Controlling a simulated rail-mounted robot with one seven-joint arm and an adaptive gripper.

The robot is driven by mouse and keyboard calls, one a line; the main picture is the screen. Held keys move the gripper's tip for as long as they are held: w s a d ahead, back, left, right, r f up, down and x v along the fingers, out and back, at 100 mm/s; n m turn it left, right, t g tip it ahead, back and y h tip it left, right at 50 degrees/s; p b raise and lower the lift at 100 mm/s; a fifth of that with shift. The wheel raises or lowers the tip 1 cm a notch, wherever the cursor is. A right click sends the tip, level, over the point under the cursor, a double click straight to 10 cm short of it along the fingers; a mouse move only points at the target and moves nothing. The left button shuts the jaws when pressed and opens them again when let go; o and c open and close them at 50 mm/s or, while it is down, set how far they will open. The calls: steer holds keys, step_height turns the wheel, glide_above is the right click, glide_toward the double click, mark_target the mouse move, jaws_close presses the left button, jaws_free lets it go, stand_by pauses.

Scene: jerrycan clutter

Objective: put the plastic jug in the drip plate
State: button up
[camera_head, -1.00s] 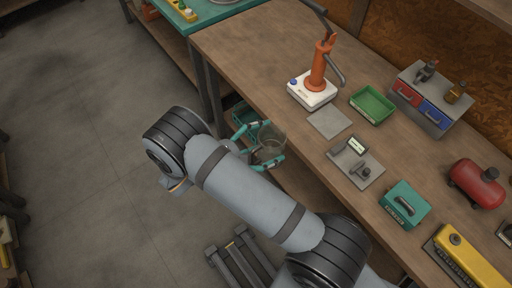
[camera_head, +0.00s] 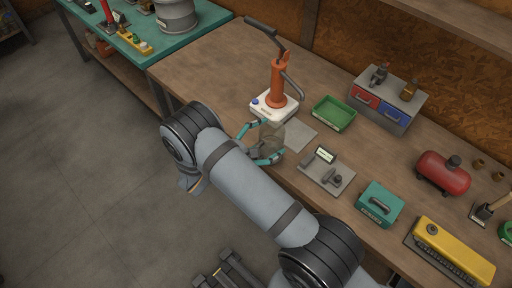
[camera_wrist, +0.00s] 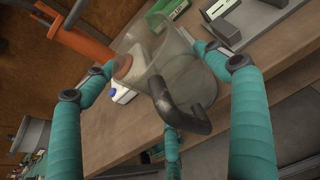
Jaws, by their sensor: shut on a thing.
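The plastic jug (camera_head: 270,139) is clear, with a dark handle that shows in the wrist view (camera_wrist: 180,112). My gripper (camera_head: 264,141) has teal fingers closed around the jug's sides. In the wrist view my gripper (camera_wrist: 155,62) has a finger on each side of the jug (camera_wrist: 188,72), and a third finger shows below. The jug is held at the front edge of the wooden bench. A flat grey square plate (camera_head: 299,135), which looks like the drip plate, lies on the bench just right of the jug. The jug's base is hard to make out.
An orange lever press (camera_head: 278,85) on a white base stands behind the jug. A green tray (camera_head: 334,113) lies behind the plate. A grey fixture plate (camera_head: 325,173) and a teal box (camera_head: 380,203) are to the right. A drawer unit (camera_head: 386,100) stands at the back.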

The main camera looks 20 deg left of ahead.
mark_target(276, 128)
steer(key=w+d+b, duration=0.1)
steer(key=w+d, duration=0.1)
steer(key=w, duration=0.2)
steer(key=w+d+b, duration=0.1)
steer(key=w, duration=0.4)
steer(key=w+d+b, duration=0.1)
steer(key=w+d, duration=0.1)
steer(key=w, duration=0.2)
steer(key=shift+w+d, duration=0.25)
steer(key=shift+d, duration=0.1)
steer(key=shift+f+b, duration=1.2)
steer(key=shift+r, duration=0.1)
steer(key=o, duration=1.1)
steer(key=shift+s+a, duration=0.1)
steer(key=shift+s, duration=0.05)
steer(key=shift+p+v, duration=1.5)
steer(key=shift+v, duration=2.35)
steer(key=shift+r, duration=0.15)
